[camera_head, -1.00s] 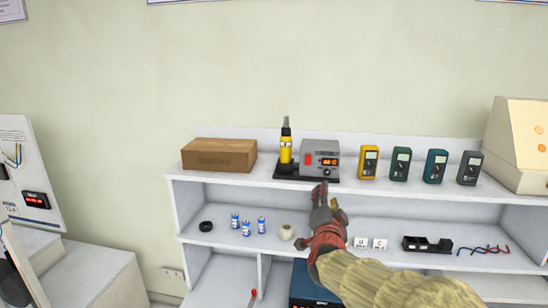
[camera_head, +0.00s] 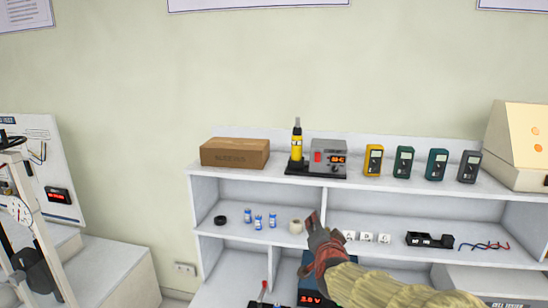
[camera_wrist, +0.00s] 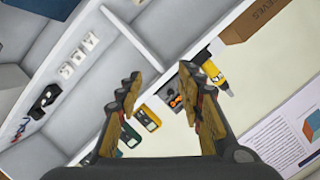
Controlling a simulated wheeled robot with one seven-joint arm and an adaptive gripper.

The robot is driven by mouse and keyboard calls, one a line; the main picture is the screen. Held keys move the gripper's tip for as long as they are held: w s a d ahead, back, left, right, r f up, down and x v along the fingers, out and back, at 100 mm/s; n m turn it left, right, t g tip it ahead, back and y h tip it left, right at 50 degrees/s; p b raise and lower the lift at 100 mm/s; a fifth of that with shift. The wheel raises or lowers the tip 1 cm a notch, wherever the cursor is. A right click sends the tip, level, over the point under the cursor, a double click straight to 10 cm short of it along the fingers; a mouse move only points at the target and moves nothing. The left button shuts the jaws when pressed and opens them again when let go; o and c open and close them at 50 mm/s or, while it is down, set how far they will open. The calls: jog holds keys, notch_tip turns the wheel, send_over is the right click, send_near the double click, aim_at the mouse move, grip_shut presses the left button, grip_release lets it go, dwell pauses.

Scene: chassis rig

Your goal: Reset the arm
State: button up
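My gripper (camera_head: 313,222) is in front of the middle shelf in the head view, its fingers up and my sleeved arm running to the lower right. In the wrist view my gripper (camera_wrist: 161,82) is open, with its two fingers well apart and nothing between them. Beyond the fingers the wrist view shows the shelf unit and wall at a slant. A cream roll (camera_head: 295,227) is just left of the gripper in the head view; I cannot tell the gap in depth.
The shelf unit's top holds a cardboard box (camera_head: 235,152), a soldering station (camera_head: 328,158) and several meters (camera_head: 404,162). Small blue cells (camera_head: 258,221), white blocks (camera_head: 367,238) and a black holder (camera_head: 430,240) lie below. A test stand (camera_head: 30,225) is at left.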

jog(key=s+a+f+n+g+y+b, duration=0.1)
jog(key=s+a+f+n+g+y, duration=0.15)
jog(key=s+f, duration=0.3)
jog(key=s+a+f+n+g+y, duration=0.1)
jog(key=s+a+f+n+g, duration=0.15)
jog(key=s+f+g, duration=0.35)
jog(key=s+d+f+n+h+b, duration=0.1)
jog(key=s+d+b, duration=0.1)
jog(key=s, duration=0.7)
jog(key=s+d+f+n+b, duration=0.1)
jog(key=s+d+f+b, duration=0.1)
jog(key=s+d, duration=0.3)
jog(key=s+d+f+n+g+h+b, duration=0.1)
jog(key=s+d+n+b, duration=0.1)
jog(key=s, duration=1.2)
jog(key=shift+d+f+h+b, duration=0.3)
jog(key=shift+d+b, duration=0.55)
jog(key=shift+b, duration=0.4)
jog(key=shift+r, duration=0.1)
